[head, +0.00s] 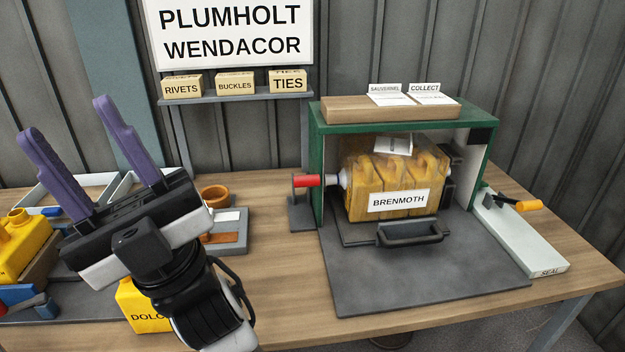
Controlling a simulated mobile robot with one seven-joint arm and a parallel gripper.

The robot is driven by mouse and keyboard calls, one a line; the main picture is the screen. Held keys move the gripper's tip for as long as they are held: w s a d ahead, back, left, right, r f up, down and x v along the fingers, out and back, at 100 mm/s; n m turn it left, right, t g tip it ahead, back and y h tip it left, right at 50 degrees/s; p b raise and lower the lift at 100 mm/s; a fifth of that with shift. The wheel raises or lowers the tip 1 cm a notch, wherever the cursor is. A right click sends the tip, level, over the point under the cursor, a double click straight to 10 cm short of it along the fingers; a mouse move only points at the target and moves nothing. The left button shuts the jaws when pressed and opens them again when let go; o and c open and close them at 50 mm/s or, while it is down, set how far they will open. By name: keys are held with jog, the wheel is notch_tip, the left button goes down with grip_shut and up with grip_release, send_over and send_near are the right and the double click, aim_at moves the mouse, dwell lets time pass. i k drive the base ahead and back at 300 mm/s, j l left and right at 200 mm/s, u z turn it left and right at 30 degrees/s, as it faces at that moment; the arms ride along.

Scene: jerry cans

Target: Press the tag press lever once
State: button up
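My gripper (66,117) is at the left of the head view, its two purple fingers pointing up and spread wide with nothing between them. No lever reads as "tag press". A red-handled part (308,180) on a grey stand is at the left side of the green box. An orange-handled lever (528,206) sits on a pale base marked SEAL at the right. A blue device with a reddish handle (28,302) is at the lower left edge, partly cut off. My gripper is apart from all three.
The green-framed box (315,150) holds a wrapped yellow bundle labelled BRENMOTH (385,180), with a grey mat (420,280) in front. Yellow cans (22,243) stand at left; one labelled DOLC (140,310) is partly behind my arm.

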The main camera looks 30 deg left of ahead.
aim_at(309, 181)
jog(key=i+l, duration=0.1)
jog(key=i, duration=0.35)
jog(key=i+l+u, duration=0.15)
jog(key=i, duration=0.3)
